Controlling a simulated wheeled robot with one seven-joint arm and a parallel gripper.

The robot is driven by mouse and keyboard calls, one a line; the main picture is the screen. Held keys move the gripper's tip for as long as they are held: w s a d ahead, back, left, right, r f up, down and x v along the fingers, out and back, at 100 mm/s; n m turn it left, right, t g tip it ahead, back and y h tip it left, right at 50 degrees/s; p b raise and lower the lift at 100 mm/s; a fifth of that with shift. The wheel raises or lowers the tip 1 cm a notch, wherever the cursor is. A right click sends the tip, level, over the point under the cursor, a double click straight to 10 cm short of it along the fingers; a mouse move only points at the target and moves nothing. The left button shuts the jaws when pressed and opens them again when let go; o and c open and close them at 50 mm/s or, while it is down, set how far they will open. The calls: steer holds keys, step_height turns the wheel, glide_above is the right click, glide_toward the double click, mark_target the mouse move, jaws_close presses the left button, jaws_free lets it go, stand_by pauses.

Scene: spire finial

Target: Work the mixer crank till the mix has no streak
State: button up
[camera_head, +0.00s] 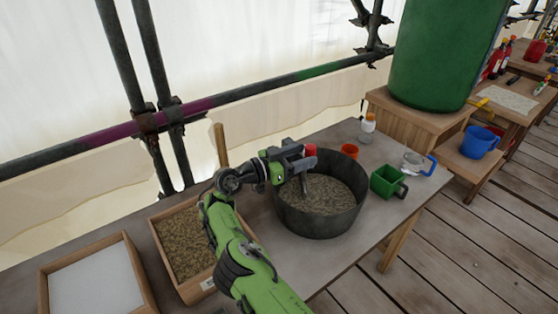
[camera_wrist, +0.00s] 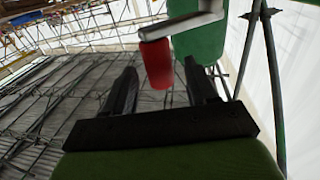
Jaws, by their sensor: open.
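The mixer tub (camera_head: 279,208) is a dark round bucket on the table, holding grey-brown speckled mix (camera_head: 335,190). I cannot make out any streaks at this size. The crank's red grip (camera_head: 310,150) stands above the tub; in the wrist view the red grip (camera_wrist: 157,64) hangs from a grey crank arm (camera_wrist: 185,25). My gripper (camera_head: 303,163) is over the tub beside the grip. In the wrist view my gripper (camera_wrist: 162,80) is open, and the grip appears between its two dark fingers, near the tips. I cannot tell whether they touch. My arm hides part of the tub's left side.
A wooden tray of brown grain (camera_head: 182,243) and a white-filled tray (camera_head: 97,280) stand left. Scaffold poles (camera_head: 200,106) run behind.

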steer(key=p+v, duration=0.1)
steer(key=v, duration=1.2)
steer(key=shift+d+r, duration=0.1)
